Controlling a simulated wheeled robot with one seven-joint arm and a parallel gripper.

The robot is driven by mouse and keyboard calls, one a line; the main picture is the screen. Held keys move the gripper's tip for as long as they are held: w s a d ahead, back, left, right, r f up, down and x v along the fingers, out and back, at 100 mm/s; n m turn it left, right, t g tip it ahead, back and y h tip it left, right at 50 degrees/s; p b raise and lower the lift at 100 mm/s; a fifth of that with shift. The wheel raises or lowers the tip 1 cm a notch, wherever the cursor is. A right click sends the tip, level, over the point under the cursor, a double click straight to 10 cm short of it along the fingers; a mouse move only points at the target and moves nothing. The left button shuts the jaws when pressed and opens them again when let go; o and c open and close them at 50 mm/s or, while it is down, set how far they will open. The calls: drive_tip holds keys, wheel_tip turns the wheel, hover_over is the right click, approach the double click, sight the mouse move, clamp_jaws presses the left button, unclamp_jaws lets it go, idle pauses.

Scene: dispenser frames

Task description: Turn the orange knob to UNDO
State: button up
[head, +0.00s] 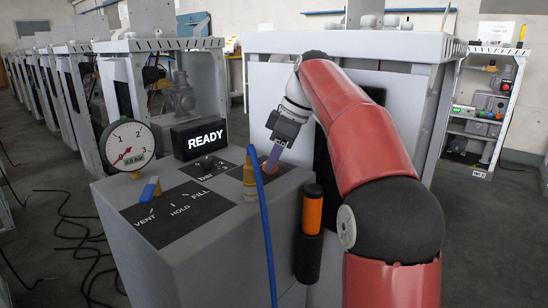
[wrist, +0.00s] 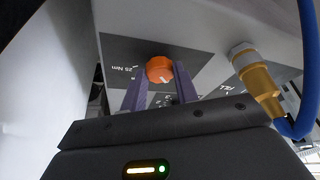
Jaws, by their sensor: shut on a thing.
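The orange knob (wrist: 160,69) sits on a dark panel of the grey cabinet in the wrist view. It has a white pointer mark near its lower right edge. The label "25 Nm" stands to its left; other lettering below is partly hidden by my gripper, and I cannot read UNDO. My gripper (wrist: 161,80) has its two purple fingers on either side of the knob, shut on it. In the head view my gripper (head: 273,158) reaches down to the cabinet's back right panel, where the fingers largely hide the knob.
A brass fitting (wrist: 261,84) with a blue hose (head: 266,225) stands close beside the knob. A blue-handled lever (head: 150,189), a gauge (head: 127,147) and a READY display (head: 200,138) are to the left. An orange-handled tool (head: 312,212) sits in a black holder at the right.

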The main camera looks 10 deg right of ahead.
drive_tip(key=shift+w+n+g, duration=0.15)
drive_tip(key=shift+n+g, duration=0.45)
drive_tip(key=shift+n, duration=0.9)
drive_tip(key=o, duration=1)
